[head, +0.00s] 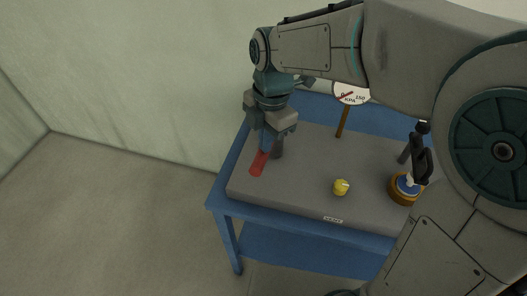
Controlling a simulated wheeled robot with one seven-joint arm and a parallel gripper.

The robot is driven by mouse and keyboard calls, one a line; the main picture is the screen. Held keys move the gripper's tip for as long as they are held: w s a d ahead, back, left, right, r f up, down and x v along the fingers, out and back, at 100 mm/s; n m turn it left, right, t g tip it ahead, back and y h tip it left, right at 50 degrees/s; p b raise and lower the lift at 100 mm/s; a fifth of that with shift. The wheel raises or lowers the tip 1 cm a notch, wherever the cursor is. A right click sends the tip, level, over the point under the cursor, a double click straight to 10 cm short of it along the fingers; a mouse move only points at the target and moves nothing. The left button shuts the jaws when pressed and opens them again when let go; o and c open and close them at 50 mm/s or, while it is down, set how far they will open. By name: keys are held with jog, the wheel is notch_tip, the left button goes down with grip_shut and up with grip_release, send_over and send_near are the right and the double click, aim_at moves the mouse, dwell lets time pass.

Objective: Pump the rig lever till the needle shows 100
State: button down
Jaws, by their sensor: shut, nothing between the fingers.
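A red handle (260,163), which looks like the rig lever, slants over the left part of a grey rig plate (305,165). My gripper (269,138) points down at the upper end of this handle. It is shut with nothing between its fingers. I cannot tell whether it touches the handle. A dark post (278,149) stands just right of the handle. A round white gauge (352,93) marked KPA stands on a brown post at the back.
The plate lies on a blue table (289,229). A yellow knob (341,187) sits near the front, behind a small white label (333,219). A brown round part with a blue and white top (405,187) is at right, beside a black piece (421,158). Floor at left is clear.

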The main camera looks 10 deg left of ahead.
jog(key=shift+f+b, duration=1.7)
jog(key=shift+f, duration=0.6)
jog(key=shift+r, duration=0.15)
jog(key=shift+w+d+r+p, duration=0.15)
jog(key=shift+w+d+p, duration=0.1)
jog(key=shift+w+p, duration=0.05)
jog(key=shift+w+d+r+p, duration=0.3)
jog(key=shift+w+d, duration=0.4)
jog(key=shift+w, duration=0.15)
notch_tip(320, 180, up, 14)
jog(key=w, duration=0.1)
jog(key=shift+d, duration=0.45)
jog(key=shift+w+f, duration=0.1)
